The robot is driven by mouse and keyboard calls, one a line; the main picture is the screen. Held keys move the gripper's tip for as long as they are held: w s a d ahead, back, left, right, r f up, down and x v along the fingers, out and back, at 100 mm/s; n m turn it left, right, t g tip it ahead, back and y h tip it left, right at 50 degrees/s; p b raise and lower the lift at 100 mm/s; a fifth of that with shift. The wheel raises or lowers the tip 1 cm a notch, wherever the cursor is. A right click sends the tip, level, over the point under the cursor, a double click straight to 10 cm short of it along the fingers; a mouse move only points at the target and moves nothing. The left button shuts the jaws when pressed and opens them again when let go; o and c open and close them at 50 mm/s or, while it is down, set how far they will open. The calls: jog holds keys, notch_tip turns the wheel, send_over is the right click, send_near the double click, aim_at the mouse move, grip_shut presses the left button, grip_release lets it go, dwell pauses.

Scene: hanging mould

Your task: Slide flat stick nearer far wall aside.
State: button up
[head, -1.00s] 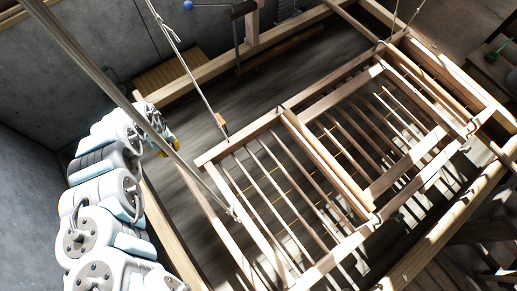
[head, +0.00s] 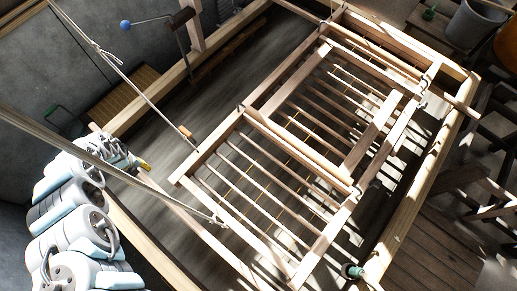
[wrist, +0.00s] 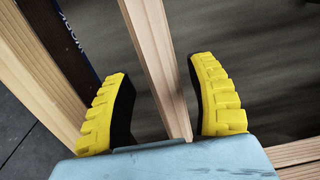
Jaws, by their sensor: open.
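My gripper (head: 143,166) is at the left in the head view, over the left side of the dark vat, with one yellow fingertip showing. In the wrist view my gripper (wrist: 162,68) is open. A flat pale wooden stick (wrist: 148,35) runs between its two yellow-and-black fingers, with a gap on either side. The head view shows a pale stick (head: 205,228) running from near my gripper along the left of the mould. The slatted wooden mould (head: 300,150) hangs by ropes over the vat. Whether my fingers reach below the stick cannot be told.
A wooden vat rim (head: 150,245) runs below my arm, and another beam (head: 145,108) lies along the wall side. A rope (head: 150,95) slants down to the mould near my gripper. A blue-knobbed lever (head: 126,25) stands at the back. A bucket (head: 475,25) is at upper right.

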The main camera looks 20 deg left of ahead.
notch_tip(320, 180, up, 11)
dwell(0.9)
jog(key=shift+s, duration=0.1)
